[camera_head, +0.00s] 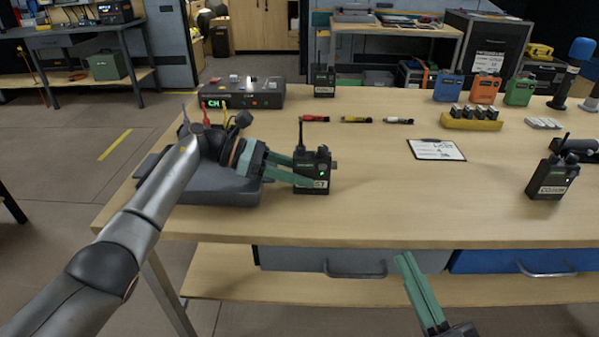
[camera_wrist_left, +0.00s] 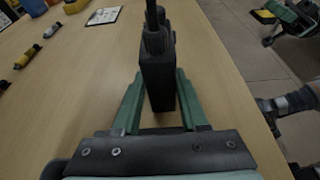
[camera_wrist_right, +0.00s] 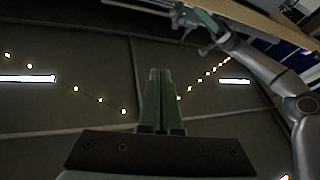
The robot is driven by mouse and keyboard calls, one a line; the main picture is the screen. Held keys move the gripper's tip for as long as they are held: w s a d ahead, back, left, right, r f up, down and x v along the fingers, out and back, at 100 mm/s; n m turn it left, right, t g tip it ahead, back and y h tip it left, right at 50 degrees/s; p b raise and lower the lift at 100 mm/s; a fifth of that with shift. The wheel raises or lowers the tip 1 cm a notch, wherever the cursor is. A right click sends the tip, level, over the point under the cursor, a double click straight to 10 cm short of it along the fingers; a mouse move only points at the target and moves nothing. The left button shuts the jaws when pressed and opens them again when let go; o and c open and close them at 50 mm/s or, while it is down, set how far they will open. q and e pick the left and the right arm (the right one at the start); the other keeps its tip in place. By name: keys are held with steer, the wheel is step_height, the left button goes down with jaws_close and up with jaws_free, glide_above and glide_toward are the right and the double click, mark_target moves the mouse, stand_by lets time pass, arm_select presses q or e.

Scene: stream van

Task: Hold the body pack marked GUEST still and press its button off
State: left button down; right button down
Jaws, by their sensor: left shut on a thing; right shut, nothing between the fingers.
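A black body pack (camera_head: 318,159) stands upright near the table's front left. Its label is partly covered by a finger; only the ending "ST" shows, and a small green light glows on its front. My left gripper (camera_head: 309,173) is shut on this pack from the left side. In the left wrist view the pack (camera_wrist_left: 157,75) sits between the green fingers, antenna up. My right gripper (camera_head: 405,258) is shut and empty, in front of the table's front edge, below and right of the pack. It also shows closed in the right wrist view (camera_wrist_right: 159,75).
Another lit body pack (camera_head: 553,178) stands at the right, and a third (camera_head: 322,80) at the back. The table front centre is clear.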

mark_target(323, 167)
steer(key=w+a+r+m+g+y, duration=0.2)
steer(key=w+a+m+g+y, duration=0.4)
steer(key=w+a+m, duration=0.4)
steer(key=shift+w+a+r, duration=0.1)
steer(key=shift+w+a, duration=0.05)
steer(key=shift+w, duration=1.65)
steer(key=shift+w+a, duration=0.15)
steer(key=shift+w, duration=1.6)
steer(key=shift+w, duration=0.1)
steer(key=shift+w, duration=0.35)
